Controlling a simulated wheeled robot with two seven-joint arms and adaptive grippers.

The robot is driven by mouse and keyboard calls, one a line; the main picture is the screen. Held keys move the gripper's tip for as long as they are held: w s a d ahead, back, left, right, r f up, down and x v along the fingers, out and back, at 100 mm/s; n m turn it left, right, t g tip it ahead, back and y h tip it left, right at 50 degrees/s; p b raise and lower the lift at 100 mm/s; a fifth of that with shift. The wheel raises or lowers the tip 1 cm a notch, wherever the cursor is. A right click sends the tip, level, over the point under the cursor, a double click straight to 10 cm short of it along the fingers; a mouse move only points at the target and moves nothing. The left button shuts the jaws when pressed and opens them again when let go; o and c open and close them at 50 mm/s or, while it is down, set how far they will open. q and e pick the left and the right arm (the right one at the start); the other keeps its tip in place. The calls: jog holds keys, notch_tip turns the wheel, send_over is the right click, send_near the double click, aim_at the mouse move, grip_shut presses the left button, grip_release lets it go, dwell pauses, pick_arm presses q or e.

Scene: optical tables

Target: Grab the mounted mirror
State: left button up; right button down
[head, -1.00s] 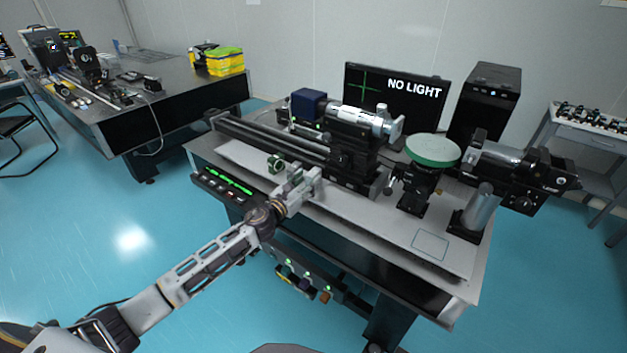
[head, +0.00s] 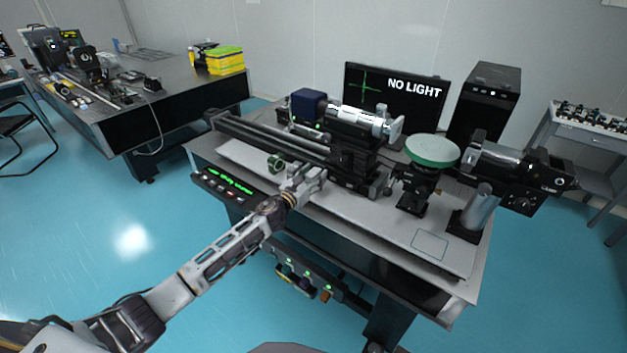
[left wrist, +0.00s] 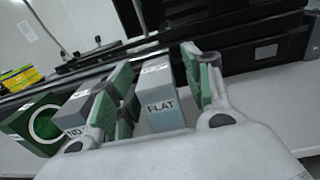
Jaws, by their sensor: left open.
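My left gripper (head: 310,177) is open over the near edge of the middle optical table (head: 457,290). In the left wrist view, its two fingers (left wrist: 158,88) stand on either side of a grey block marked "FLAT" (left wrist: 158,98), which appears to be between them. I cannot tell whether they touch it. A second grey block (left wrist: 76,112) with a partly hidden label is left of the fingers, beside a green mount with a round ring (left wrist: 42,122). The ring mount also shows in the head view (head: 275,163). Which piece is the mounted mirror is unclear. My right gripper is out of view.
A black rail (head: 265,135) and a lens tube (head: 355,117) are behind the gripper. A green round plate (head: 432,150) on a post and a black camera-like unit (head: 515,165) stand to the right. The monitor (head: 395,95) reads "NO LIGHT". The front right tabletop is mostly clear.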

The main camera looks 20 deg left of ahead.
pick_arm(q)
grip_shut()
jog(key=shift+r, duration=0.2)
dwell(0.3)
